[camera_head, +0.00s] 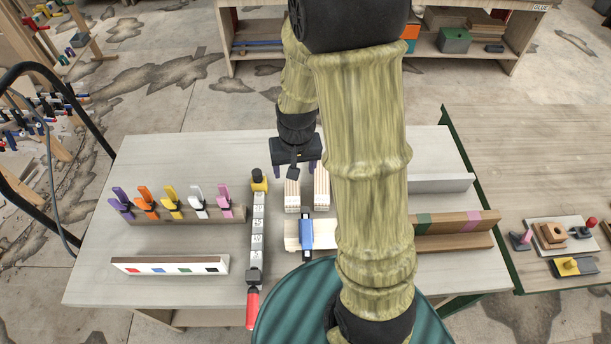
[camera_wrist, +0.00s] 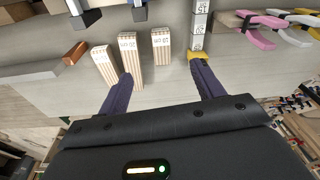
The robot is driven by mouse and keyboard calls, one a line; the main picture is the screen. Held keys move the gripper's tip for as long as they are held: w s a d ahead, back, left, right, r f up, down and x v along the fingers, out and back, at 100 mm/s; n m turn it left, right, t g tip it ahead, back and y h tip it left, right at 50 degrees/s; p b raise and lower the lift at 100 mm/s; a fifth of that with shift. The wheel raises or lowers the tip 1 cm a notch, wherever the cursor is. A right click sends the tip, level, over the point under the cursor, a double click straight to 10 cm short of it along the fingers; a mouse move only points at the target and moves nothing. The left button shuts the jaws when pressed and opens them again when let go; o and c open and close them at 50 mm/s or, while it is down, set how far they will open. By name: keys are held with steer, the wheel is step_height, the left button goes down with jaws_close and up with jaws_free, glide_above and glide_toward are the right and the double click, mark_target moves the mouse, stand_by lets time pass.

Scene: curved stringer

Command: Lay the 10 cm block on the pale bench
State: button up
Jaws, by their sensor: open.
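Several pale, striped wooden blocks stand side by side on the pale bench (camera_head: 95,280). In the wrist view, the right block (camera_wrist: 161,46) looks shortest, and its small label seems to read 10 cm. The middle block (camera_wrist: 131,60) and the left block (camera_wrist: 106,66) are longer; their labels are hard to read. In the head view, two blocks show, left (camera_head: 292,196) and right (camera_head: 321,190); my arm hides the third. My gripper (camera_head: 297,170) is open and empty at the far side of the blocks. In the wrist view its fingers (camera_wrist: 161,74) are spread either side of the right block's near end.
A bar clamp (camera_head: 258,225) with a yellow end lies left of the blocks. A blue clamp (camera_head: 306,234) on a pale board is nearer. Coloured clamps on a rail (camera_head: 190,214) stand left. Free bench lies at the back left. A second table (camera_head: 540,170) stands right.

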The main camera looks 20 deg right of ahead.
steer(key=s+r+n+t, duration=0.1)
steer(key=s+r+n, duration=0.1)
steer(key=s+r, duration=0.4)
steer(key=shift+s+r, duration=0.35)
steer(key=shift+s, duration=0.85)
steer(key=shift+a, duration=0.1)
